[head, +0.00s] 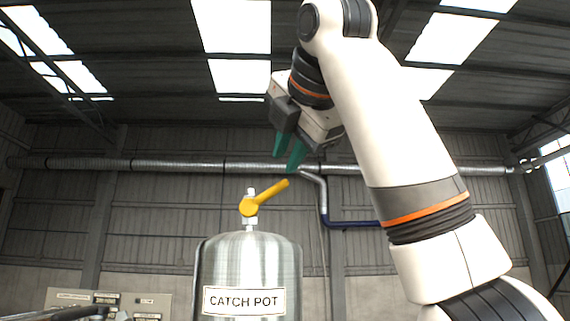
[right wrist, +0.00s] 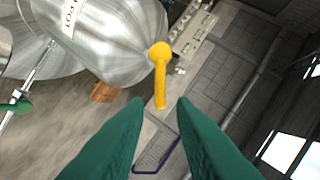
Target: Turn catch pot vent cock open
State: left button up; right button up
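The catch pot (head: 249,262) is a steel tank with a "CATCH POT" label in the lower middle of the head view. Its vent cock (head: 263,197) on top has a yellow lever that slants up to the right. In the right wrist view the yellow lever (right wrist: 160,80) hangs just beyond and between the fingertips. My right gripper (head: 289,160) has green fingers that are apart, with nothing between them. It is above the lever's free end, not touching it. The fingers are also spread in the right wrist view (right wrist: 159,105).
A panel with labels (head: 140,303) stands at the lower left, behind the pot. A silver duct (head: 190,165) and a dark blue pipe (head: 352,224) run along the back wall. The right wrist view shows another tank and a green-handled valve (right wrist: 18,106) at left.

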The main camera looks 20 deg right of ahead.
jog(key=shift+c, duration=1.2)
jog(key=shift+w+d+f+n+y, duration=0.1)
jog(key=shift+d+f+n+y, duration=0.2)
jog(key=shift+y, duration=0.1)
grip_shut()
jog(key=n+y+b, duration=0.2)
jog(key=n+y, duration=0.4)
send_near(270, 196)
jog(key=s+d+f, duration=0.1)
jog(key=s+d+f+n+y+b, duration=0.1)
jog(key=s+d+f+n+y, duration=0.1)
jog(key=s+d+n+y, duration=0.25)
jog(key=p+x, duration=0.2)
jog(key=x, duration=0.2)
jog(key=r+p+x, duration=0.1)
jog(key=p+x, duration=0.1)
jog(key=x, duration=0.2)
jog(key=p+x, duration=0.2)
jog(key=x, duration=0.2)
jog(key=shift+w+d+r, duration=0.15)
jog(key=shift+w+r, duration=0.15)
jog(key=shift+w, duration=0.2)
jog(key=shift+w+d, duration=0.1)
jog(key=shift+w, duration=0.15)
